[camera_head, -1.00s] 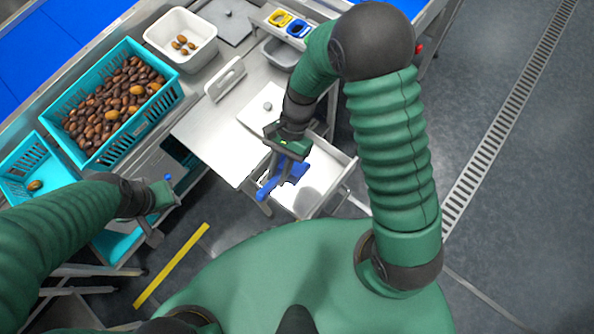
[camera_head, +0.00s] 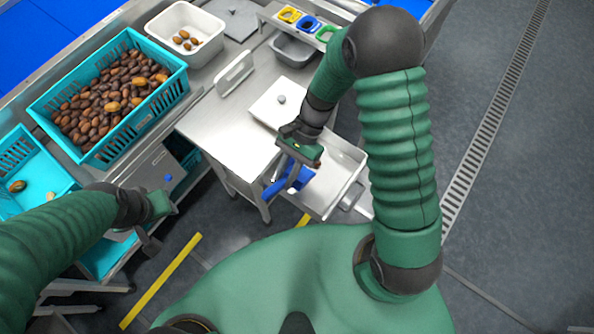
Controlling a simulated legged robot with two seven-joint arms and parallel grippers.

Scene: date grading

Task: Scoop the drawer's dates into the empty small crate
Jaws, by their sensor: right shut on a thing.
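My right gripper (camera_head: 297,163) is shut on a blue scoop (camera_head: 285,178), held over the left part of an open metal drawer (camera_head: 345,163). A small teal crate (camera_head: 22,147) at the left edge holds a brown date (camera_head: 17,186) and a small pale piece (camera_head: 50,196). My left gripper (camera_head: 150,222) hangs to the right of that crate, apart from it; its jaw opening is unclear.
A large teal crate (camera_head: 110,158) full of dates (camera_head: 110,95) and a white tub (camera_head: 205,50) with several dates stand on the bench. A white board with a knob (camera_head: 281,99) lies beside the drawer. The bench top (camera_head: 215,125) is mostly clear.

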